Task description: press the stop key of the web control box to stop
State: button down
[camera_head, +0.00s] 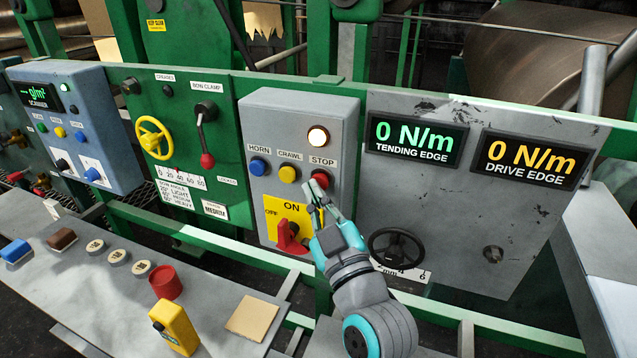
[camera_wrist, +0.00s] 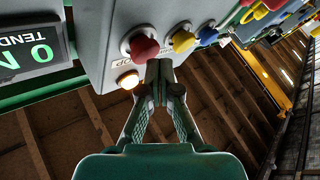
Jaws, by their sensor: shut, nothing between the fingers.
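The grey web control box (camera_head: 265,205) stands in the middle of the head view. It carries a blue HORN key (camera_head: 258,166), a yellow CRAWL key (camera_head: 288,174) and a red STOP key (camera_head: 320,178). A lamp (camera_head: 318,136) above STOP glows warm white. My gripper (camera_head: 314,190) is shut and empty, its tips at the lower edge of the STOP key. In the wrist view, the red key (camera_wrist: 140,46) shows just up and left of my fingertips (camera_wrist: 160,72). I cannot tell whether they touch it.
A red switch handle (camera_head: 290,238) on a yellow ON/OFF plate sits below the keys, left of my gripper. A black handwheel (camera_head: 397,247) is at right. Two displays (camera_head: 415,138) read 0 N/m. A bench (camera_head: 110,290) with loose items is at front left.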

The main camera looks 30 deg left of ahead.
jog(key=shift+w+a, duration=0.1)
jog(key=shift+w, duration=0.4)
dwell(0.8)
jog(key=shift+s, duration=0.15)
jog(key=shift+s+d, duration=0.2)
jog(key=shift+s, duration=0.6)
jog(key=shift+s+d, duration=0.2)
jog(key=shift+s, duration=0.6)
jog(key=shift+s+d, duration=0.2)
jog(key=shift+s, duration=0.65)
jog(key=shift+s+d, duration=0.2)
jog(key=shift+s, duration=0.6)
